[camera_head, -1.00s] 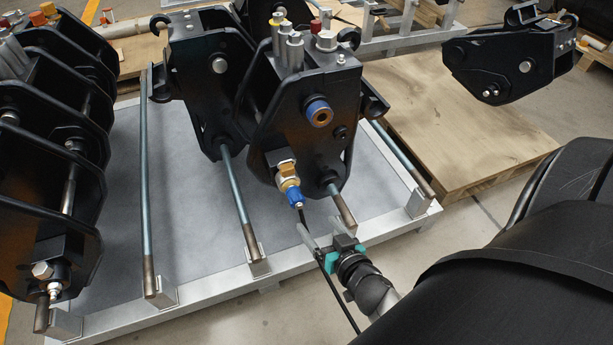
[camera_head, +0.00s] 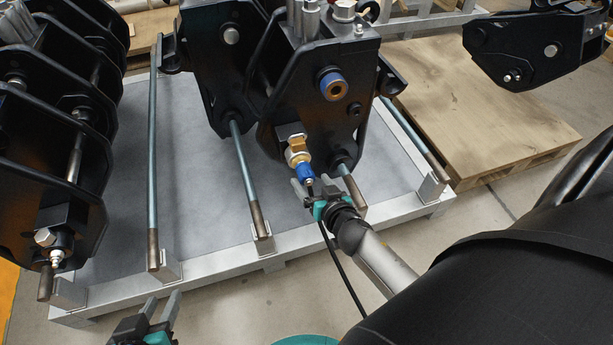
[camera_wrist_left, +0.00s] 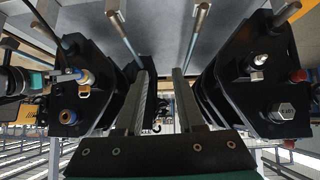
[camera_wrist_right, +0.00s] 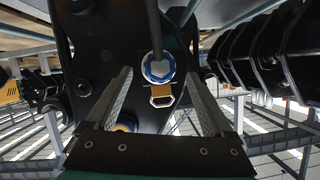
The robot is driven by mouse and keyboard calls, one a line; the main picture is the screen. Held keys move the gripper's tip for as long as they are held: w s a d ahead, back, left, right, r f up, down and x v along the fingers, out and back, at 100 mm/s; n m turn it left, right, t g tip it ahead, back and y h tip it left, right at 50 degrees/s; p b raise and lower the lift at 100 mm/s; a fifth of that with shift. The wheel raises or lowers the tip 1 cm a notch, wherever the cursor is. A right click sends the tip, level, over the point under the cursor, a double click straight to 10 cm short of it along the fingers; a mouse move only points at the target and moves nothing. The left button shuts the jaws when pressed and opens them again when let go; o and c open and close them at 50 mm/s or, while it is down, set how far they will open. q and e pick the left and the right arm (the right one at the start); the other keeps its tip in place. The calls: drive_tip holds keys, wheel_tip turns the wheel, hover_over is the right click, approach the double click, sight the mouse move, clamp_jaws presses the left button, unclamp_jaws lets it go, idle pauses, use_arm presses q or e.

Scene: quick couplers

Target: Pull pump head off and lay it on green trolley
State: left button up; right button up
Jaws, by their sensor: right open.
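The pump head is a blue collar (camera_head: 306,172) at the lower end of a brass fitting (camera_head: 297,151) on the front black coupler, with a black hose below it. It also shows in the right wrist view as a blue ring (camera_wrist_right: 158,68). My right gripper (camera_head: 313,187) is open, with its fingers on either side of the pump head's lower end; I cannot tell if they touch it. My left gripper (camera_head: 160,305) is open and empty at the lower left, in front of the rack. No green trolley is clearly identifiable; a teal curved surface (camera_head: 305,340) shows at the bottom edge.
Several black couplers stand on a grey metal rack (camera_head: 110,303) with upright rods (camera_head: 245,190). Another coupler (camera_head: 530,50) is at the upper right above a wooden pallet (camera_head: 480,125). The black hose (camera_head: 345,285) runs down to the floor.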

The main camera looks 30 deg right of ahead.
sight(309, 179)
drive_tip(key=shift+b+x, duration=0.55)
drive_tip(key=shift+x, duration=0.8)
use_arm(q)
drive_tip(key=shift+w+d+r+t+h+b, duration=0.15)
drive_tip(key=shift+w+d+t+h, duration=0.1)
drive_tip(key=shift+d+t, duration=0.3)
drive_tip(key=shift+w+d+r+t+h+b, duration=0.1)
drive_tip(key=shift+w+d+t+h, duration=0.15)
drive_tip(key=shift+d+t, duration=0.3)
drive_tip(key=shift+w+d+r+t+h+b, duration=0.1)
drive_tip(key=shift+w+d+r+t+h, duration=0.2)
drive_tip(key=shift+d, duration=0.35)
use_arm(e)
drive_tip(key=shift+w+d+f, duration=0.15)
drive_tip(key=shift+w+f, duration=0.15)
drive_tip(key=shift+w, duration=0.35)
use_arm(q)
drive_tip(key=shift+s+f, duration=0.1)
use_arm(e)
clamp_jaws()
